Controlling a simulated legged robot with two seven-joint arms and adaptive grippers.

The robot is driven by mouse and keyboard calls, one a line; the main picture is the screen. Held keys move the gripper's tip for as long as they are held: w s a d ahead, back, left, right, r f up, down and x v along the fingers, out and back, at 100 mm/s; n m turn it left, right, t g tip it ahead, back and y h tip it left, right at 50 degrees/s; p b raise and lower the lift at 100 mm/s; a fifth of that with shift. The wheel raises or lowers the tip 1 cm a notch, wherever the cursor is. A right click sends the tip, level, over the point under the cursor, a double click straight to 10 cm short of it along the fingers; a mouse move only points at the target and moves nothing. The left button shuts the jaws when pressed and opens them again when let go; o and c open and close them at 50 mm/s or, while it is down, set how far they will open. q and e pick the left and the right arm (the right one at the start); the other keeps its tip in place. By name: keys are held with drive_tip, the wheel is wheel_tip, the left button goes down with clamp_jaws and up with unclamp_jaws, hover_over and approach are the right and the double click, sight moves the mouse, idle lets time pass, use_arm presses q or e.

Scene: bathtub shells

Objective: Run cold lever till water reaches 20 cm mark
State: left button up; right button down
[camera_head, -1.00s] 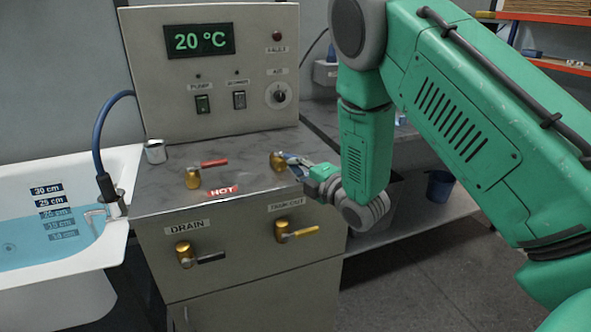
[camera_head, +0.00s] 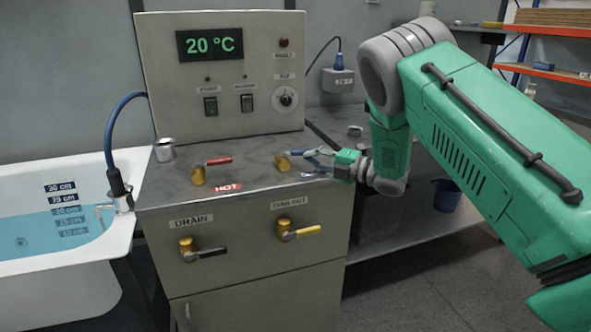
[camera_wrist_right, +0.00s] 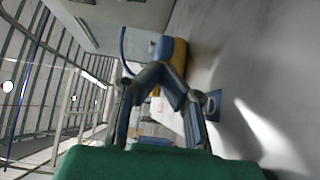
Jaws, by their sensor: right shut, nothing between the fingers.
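The cold lever is a brass valve (camera_head: 283,163) with a blue handle on the steel counter, right of the red hot lever (camera_head: 217,161). My right gripper (camera_head: 310,156) is beside it on the right, shut and empty; its fingers partly hide the blue handle. In the right wrist view my fingertips (camera_wrist_right: 160,72) meet near the brass and blue valve (camera_wrist_right: 175,55); contact cannot be told. The white tub (camera_head: 120,236) at left holds blue water (camera_head: 25,238). The 20 cm mark (camera_head: 66,211) looks tinted under the water; the 25 cm mark (camera_head: 62,198) looks clear above it. My left gripper is not in view.
The drain lever (camera_head: 187,249) and tank-out lever (camera_head: 285,230) are on the cabinet front. A blue hose (camera_head: 111,135) leads to the spout (camera_head: 121,195) at the tub rim. The display (camera_head: 209,43) reads 20 °C. A metal cup (camera_head: 164,150) stands on the counter.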

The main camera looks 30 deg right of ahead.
drive_tip(key=shift+w+d+n+g+y, duration=0.3)
drive_tip(key=shift+n+g+y, duration=0.15)
drive_tip(key=shift+y, duration=0.25)
drive_tip(key=shift+w+d+f+b, duration=0.1)
drive_tip(key=shift+w+d+b, duration=0.25)
drive_tip(key=shift+w, duration=0.1)
drive_tip(key=shift+w+d, duration=0.15)
drive_tip(key=shift+w+r, duration=0.15)
drive_tip(key=shift+r, duration=0.25)
drive_tip(key=shift+f, duration=0.1)
